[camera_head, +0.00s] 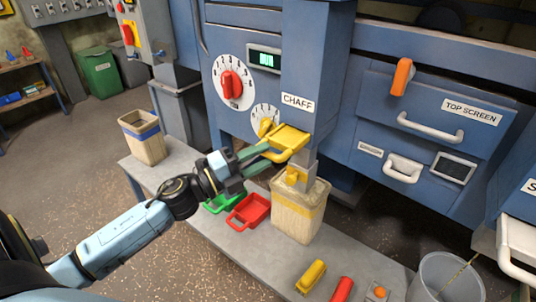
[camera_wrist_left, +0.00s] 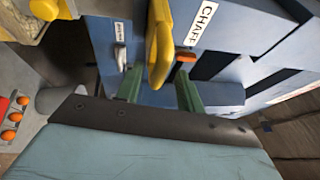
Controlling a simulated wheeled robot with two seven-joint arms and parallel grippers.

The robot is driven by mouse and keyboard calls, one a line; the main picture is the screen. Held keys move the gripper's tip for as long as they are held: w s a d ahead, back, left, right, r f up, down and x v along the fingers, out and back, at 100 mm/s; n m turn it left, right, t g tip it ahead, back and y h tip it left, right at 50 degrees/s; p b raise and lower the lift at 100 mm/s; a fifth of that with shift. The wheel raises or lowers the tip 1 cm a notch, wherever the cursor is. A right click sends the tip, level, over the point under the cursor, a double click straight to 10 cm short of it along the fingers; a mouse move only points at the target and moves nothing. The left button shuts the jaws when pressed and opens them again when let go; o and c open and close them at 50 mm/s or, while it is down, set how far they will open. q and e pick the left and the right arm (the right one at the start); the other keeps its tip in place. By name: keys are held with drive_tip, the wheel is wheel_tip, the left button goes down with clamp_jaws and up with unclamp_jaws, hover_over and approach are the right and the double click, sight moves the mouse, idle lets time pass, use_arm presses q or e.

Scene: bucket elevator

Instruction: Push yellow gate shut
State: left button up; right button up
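The yellow gate (camera_head: 290,138) sticks out from the blue machine's chute under the CHAFF label. It also shows in the left wrist view (camera_wrist_left: 160,45), with its lower end in the gap between my fingers. My left gripper (camera_head: 266,153) is at the gate's near left edge, and its green fingers are spread apart. In the left wrist view the fingers (camera_wrist_left: 158,88) stand on either side of the yellow piece, with space visible; I cannot tell whether either touches it. My right gripper is not in view.
A filled bag (camera_head: 298,212) stands below the chute on the grey bench (camera_head: 180,165). Red (camera_head: 249,210) and green (camera_head: 222,203) scoops lie beside it. A red dial (camera_head: 232,84) and a small yellow knob (camera_head: 266,126) are left of the gate.

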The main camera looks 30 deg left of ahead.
sight(288, 139)
use_arm(q)
drive_tip(key=shift+x, duration=1.25)
clamp_jaws()
